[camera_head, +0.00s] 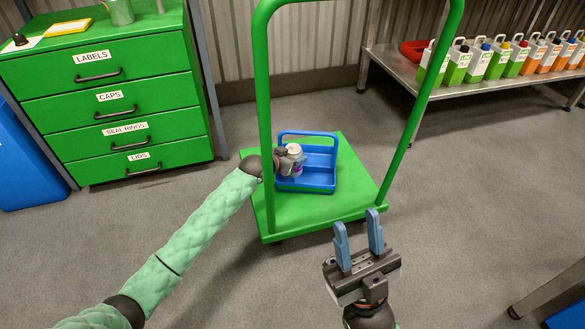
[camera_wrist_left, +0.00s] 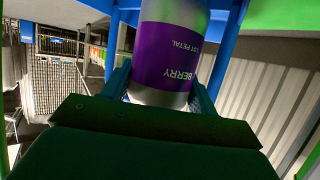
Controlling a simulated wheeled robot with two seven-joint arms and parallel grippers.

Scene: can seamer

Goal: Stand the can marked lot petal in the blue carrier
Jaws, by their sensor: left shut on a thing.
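The can (camera_wrist_left: 168,60) is silver with a purple label reading "BERRY" and "LOT PETAL"; it appears upside down in the left wrist view. My left gripper (camera_wrist_left: 160,92) is shut on it. In the head view, the can (camera_head: 295,151) is at the left side of the blue carrier (camera_head: 322,178), with my left gripper (camera_head: 283,160) beside it. I cannot tell whether the can's base touches the carrier floor. The carrier's other visible compartments look empty. My right gripper (camera_head: 358,243) is open and empty, in front of the trolley.
The carrier sits on a green trolley (camera_head: 350,198) with a tall green handle frame (camera_head: 265,90). A green drawer cabinet (camera_head: 110,100) stands at the left. A metal bench (camera_head: 480,88) with several coloured jugs is at the right. The floor between is clear.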

